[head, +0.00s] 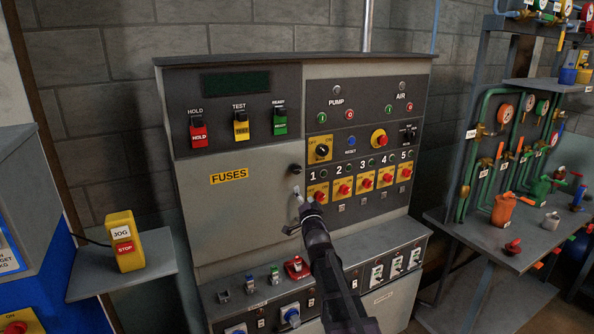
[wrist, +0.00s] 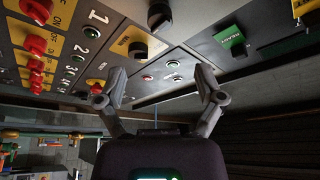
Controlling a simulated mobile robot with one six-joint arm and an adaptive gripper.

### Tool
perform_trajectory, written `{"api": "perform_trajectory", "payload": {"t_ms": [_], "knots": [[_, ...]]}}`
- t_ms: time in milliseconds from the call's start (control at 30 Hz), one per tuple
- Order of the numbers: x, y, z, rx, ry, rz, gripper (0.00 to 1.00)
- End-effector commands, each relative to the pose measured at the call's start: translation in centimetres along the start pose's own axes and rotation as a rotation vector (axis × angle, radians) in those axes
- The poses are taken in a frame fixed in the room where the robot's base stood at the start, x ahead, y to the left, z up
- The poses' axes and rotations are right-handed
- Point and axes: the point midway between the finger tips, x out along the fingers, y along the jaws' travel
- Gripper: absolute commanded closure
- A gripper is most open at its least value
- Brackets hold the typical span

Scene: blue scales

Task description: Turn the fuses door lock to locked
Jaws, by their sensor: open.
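The fuses door (head: 225,235) is a flat grey panel with a yellow FUSES label (head: 229,176); it looks closed. A small black knob (head: 295,168), which appears to be the door lock, sits at its upper right edge. It shows at the top of the wrist view (wrist: 160,15). I cannot tell which way it is turned. My gripper (head: 294,212) is open and empty in front of the door's right side, below the knob. In the wrist view, the open fingers (wrist: 160,85) stand apart from the knob, with nothing between them.
Red knobs on yellow plates (head: 343,187) and a black OFF/ON switch (head: 321,150) lie right of the lock. HOLD, TEST and READY switches (head: 241,127) are above. A sloped lower panel (head: 330,270) juts out below. A pipework bench (head: 500,230) stands at the right.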

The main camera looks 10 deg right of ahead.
Motion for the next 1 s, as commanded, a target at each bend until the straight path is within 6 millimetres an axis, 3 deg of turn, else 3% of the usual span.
{"api": "perform_trajectory", "payload": {"t_ms": [700, 1000], "knots": [[9.9, 0.0, -0.1, -0.001, 0.000, 0.001, 0.13], [12.8, 0.1, -0.1, -0.001, 0.000, 0.001, 0.13]]}}
